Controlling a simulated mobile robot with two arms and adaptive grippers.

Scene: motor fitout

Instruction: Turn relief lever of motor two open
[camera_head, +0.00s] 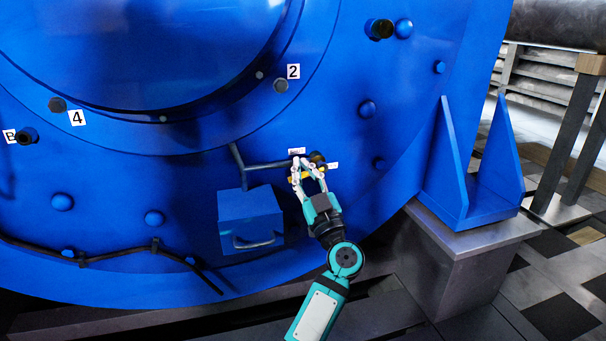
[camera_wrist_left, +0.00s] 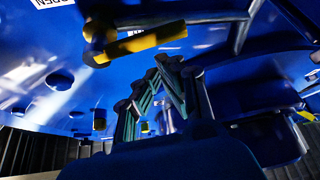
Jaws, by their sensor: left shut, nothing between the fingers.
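The yellow relief lever (camera_head: 308,176) is on the blue motor housing (camera_head: 340,120), at a pipe end below the number 2 plate. In the left wrist view the lever (camera_wrist_left: 155,40) lies nearly level across the upper middle, running right from its round pivot. A label reading OPEN (camera_wrist_left: 52,3) is at that view's top left. My left gripper (camera_head: 306,165) is in front of the lever and partly covers it in the head view. Its fingers (camera_wrist_left: 160,82) are shut and empty, below the lever in the wrist view. Whether they touch it is unclear. My right gripper is out of view.
A blue box with a handle (camera_head: 250,220) sticks out left of my left gripper. A pipe (camera_head: 265,164) runs above it to the lever. A blue bracket (camera_head: 470,185) on a grey block (camera_head: 465,250) stands to the right. Bolts stud the housing.

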